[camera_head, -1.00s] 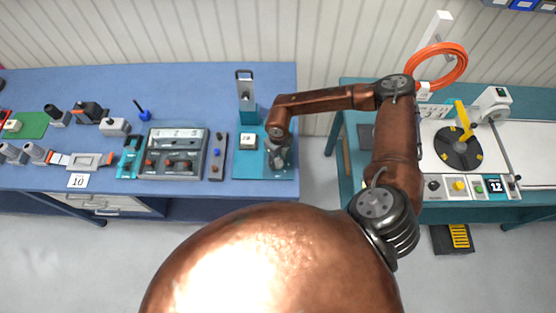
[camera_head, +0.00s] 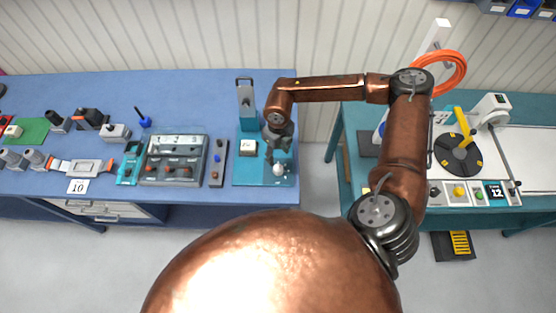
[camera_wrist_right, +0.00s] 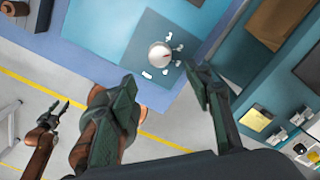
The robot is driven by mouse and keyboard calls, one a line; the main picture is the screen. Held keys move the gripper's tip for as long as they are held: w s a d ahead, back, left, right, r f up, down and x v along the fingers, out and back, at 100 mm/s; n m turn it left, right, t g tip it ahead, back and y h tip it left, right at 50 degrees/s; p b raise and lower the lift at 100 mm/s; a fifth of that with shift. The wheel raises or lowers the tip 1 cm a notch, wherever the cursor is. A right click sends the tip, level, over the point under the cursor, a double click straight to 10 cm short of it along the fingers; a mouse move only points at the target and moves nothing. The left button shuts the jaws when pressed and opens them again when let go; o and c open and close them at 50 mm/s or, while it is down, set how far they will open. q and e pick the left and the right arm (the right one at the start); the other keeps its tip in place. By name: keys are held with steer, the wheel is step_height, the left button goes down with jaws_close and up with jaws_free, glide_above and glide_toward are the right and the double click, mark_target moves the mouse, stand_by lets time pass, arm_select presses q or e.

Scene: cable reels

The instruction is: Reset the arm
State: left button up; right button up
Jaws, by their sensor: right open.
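My right arm crosses the head view, and its dark gripper (camera_head: 272,152) hangs over the teal base plate (camera_head: 247,176) at the right end of the blue bench. In the right wrist view the jaws (camera_wrist_right: 160,80) are apart with nothing between them. A round pale knob (camera_wrist_right: 160,55) with small white marks around it lies beyond the fingertips, clear of them. In the head view the knob (camera_head: 278,169) shows just below the gripper. My left gripper (camera_wrist_right: 56,110) appears small at the left of the wrist view; its jaw state is unclear.
A grey switch panel (camera_head: 174,160) is to the left. On the right bench are an orange cable coil (camera_head: 459,75) and a black turntable (camera_head: 446,160).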

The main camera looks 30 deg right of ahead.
steer(key=shift+r, duration=0.85)
